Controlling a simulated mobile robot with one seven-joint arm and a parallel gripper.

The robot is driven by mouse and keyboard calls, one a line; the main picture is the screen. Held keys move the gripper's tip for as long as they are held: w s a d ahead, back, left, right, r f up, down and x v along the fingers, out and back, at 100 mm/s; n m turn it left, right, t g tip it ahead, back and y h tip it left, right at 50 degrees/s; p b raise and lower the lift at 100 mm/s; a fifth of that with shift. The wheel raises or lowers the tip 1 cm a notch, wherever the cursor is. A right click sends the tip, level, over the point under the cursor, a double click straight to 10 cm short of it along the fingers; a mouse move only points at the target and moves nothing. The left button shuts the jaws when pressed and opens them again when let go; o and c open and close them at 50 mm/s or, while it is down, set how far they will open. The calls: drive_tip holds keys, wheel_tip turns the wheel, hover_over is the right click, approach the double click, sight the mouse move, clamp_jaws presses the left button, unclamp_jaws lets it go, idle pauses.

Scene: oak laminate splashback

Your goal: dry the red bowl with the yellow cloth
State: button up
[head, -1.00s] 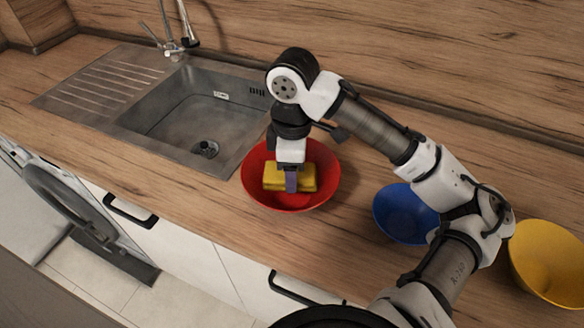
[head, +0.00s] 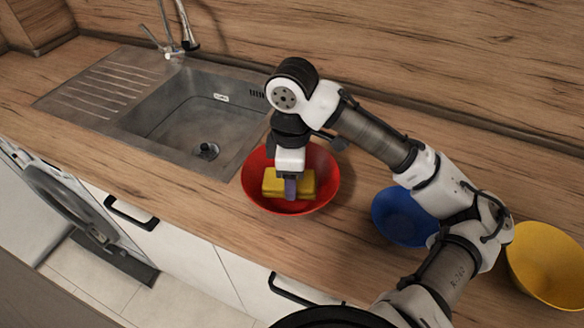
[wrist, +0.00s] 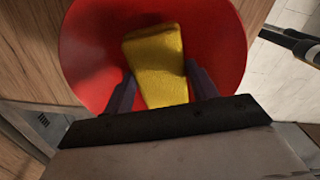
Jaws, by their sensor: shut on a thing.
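The red bowl (head: 322,192) stands upright on the wooden counter, right of the sink. The folded yellow cloth (head: 305,184) is inside the bowl, low in it. My gripper (head: 290,188) reaches down into the bowl from above and is shut on the cloth. In the wrist view the cloth (wrist: 158,62) lies between the two fingers of my gripper (wrist: 162,88), with the red bowl (wrist: 90,50) around it. The cloth's underside and where it meets the bowl are hidden.
A blue bowl (head: 398,220) and a yellow bowl (head: 548,262) stand to the right, partly behind my arm. The steel sink (head: 190,115) with its tap (head: 172,45) is at the left. The counter's front edge runs close to the red bowl.

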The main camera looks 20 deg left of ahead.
drive_tip(key=shift+w+a+r, duration=0.1)
drive_tip(key=shift+w+a, duration=0.2)
drive_tip(key=shift+w, duration=0.6)
drive_tip(key=shift+s+d+p, duration=0.3)
drive_tip(key=shift+s+p, duration=0.2)
drive_tip(key=shift+s, duration=0.45)
wheel_tip(320, 180, up, 3)
drive_tip(key=p, duration=0.3)
drive_tip(key=shift+w+r, duration=0.1)
drive_tip(key=shift+r, duration=0.05)
wheel_tip(320, 180, up, 10)
drive_tip(key=shift+w+a+p, duration=0.15)
drive_tip(key=shift+w+p, duration=0.2)
drive_tip(key=shift+w, duration=0.05)
idle(0.3)
